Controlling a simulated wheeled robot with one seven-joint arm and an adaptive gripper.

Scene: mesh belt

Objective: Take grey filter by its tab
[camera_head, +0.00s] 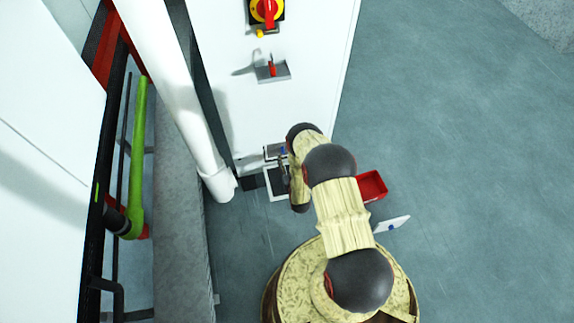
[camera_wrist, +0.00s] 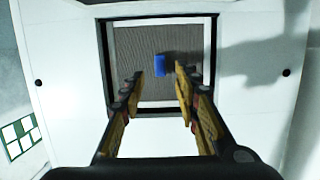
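The grey filter (camera_wrist: 135,45) is a ribbed grey panel inside a light frame, set in a dark-edged square opening in the white cabinet. Its blue tab (camera_wrist: 160,65) stands near the middle of the panel. My gripper (camera_wrist: 158,76) is open, its two fingers on either side of the tab in the wrist view, with gaps on both sides. Neither finger touches the tab, and how far it lies beyond the tips is hard to tell. In the head view my arm partly covers the cabinet's lower front, and the gripper is small and dark there.
The white cabinet (camera_head: 290,110) carries a red rotary switch (camera_head: 266,11) and a small red-handled fitting (camera_head: 272,70). A white pipe (camera_head: 175,85) runs along its left. A red bin (camera_head: 371,185) and a white panel with a blue mark (camera_head: 393,224) are right of my arm. The floor farther right is clear.

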